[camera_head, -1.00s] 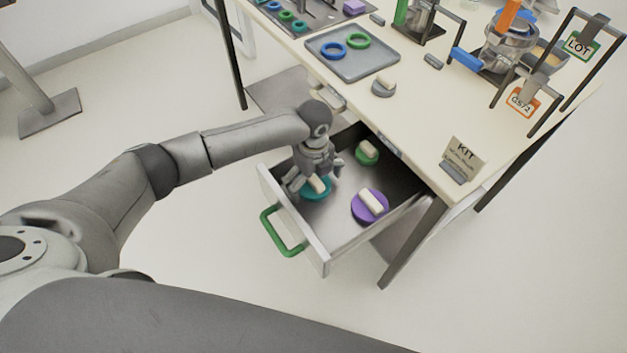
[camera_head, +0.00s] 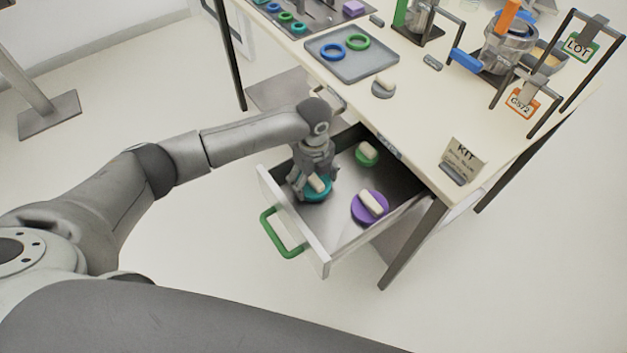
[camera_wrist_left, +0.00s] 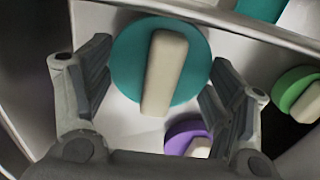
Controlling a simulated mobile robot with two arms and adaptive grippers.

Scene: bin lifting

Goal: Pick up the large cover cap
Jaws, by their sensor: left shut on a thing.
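A round teal cap with a cream bar-shaped grip (camera_head: 318,194) is in the open drawer. My left gripper (camera_head: 313,182) is over it, shut on it. In the left wrist view the teal disc (camera_wrist_left: 128,66) fills the space between the two fingers, which meet its rim on opposite sides. Whether it is clear of the drawer floor I cannot tell. A wider-looking purple cap (camera_head: 361,211) and a smaller green cap (camera_head: 366,156), each with a cream grip, lie in the drawer. My right gripper is not in view.
The drawer front (camera_head: 293,222) has a green handle (camera_head: 277,239). Drawer walls surround the caps closely. The table (camera_head: 418,128) overhangs the drawer's back, bearing a grey tray (camera_head: 348,68) with rings, a KIT sign (camera_head: 464,160) and framed stands. The floor in front is clear.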

